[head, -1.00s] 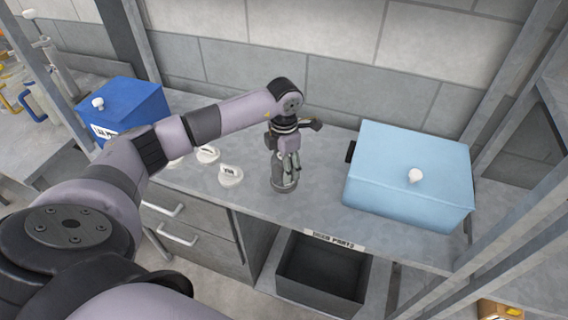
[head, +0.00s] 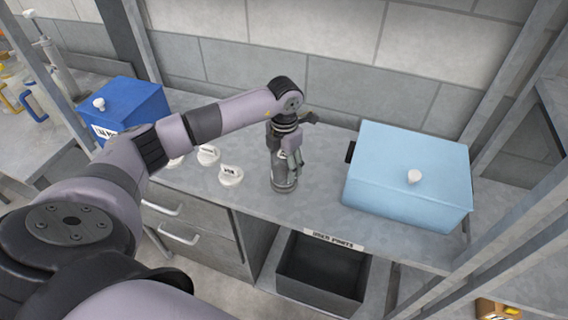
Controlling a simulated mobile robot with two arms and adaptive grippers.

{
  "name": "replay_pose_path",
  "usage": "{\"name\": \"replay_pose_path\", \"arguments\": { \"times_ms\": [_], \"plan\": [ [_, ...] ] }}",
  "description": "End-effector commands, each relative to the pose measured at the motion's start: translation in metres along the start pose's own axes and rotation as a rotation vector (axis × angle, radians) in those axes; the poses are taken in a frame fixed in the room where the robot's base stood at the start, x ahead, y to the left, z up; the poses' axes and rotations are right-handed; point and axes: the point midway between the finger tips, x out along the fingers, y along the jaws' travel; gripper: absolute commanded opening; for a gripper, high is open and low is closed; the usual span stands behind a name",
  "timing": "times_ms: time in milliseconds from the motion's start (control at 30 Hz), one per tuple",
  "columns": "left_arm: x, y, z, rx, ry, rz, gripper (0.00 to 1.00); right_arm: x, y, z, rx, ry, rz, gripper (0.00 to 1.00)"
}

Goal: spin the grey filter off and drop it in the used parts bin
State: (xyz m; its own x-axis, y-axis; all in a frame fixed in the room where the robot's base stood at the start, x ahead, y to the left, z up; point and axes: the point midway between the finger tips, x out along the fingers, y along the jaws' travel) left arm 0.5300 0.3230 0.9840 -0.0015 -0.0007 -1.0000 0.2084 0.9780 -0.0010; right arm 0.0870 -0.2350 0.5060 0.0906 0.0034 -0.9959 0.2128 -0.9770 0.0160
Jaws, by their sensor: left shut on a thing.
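The grey filter (head: 284,180) stands upright on the bench, its lower part showing beneath my left gripper. My left gripper (head: 287,160) points down from above and is shut on the filter, hiding its upper part. The used parts bin (head: 322,283), a dark open box with a white label on the bench edge above it, sits below the bench front, to the right of and lower than the filter. It looks empty. My right gripper is not in view.
A light blue lidded box (head: 408,175) stands on the bench to the right. A dark blue lidded box (head: 122,108) stands at the left. Several white labelled caps, such as this one (head: 231,175), lie left of the filter. Drawers (head: 185,230) are below.

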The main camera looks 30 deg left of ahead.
Motion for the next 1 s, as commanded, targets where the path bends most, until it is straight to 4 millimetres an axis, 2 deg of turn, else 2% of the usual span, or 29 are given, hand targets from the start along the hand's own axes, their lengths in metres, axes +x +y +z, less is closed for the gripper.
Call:
{"name": "replay_pose_path", "arguments": {
  "times_ms": [300,567,1000],
  "plan": [
    [-0.016,0.000,0.001,0.001,-0.002,0.000,0.18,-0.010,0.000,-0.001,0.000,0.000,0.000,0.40],
    [-0.022,0.000,0.001,0.001,-0.002,0.001,0.18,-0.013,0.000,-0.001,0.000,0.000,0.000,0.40],
    [-0.059,0.001,0.001,0.001,-0.002,0.000,0.18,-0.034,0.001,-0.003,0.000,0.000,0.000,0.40]
  ]
}}
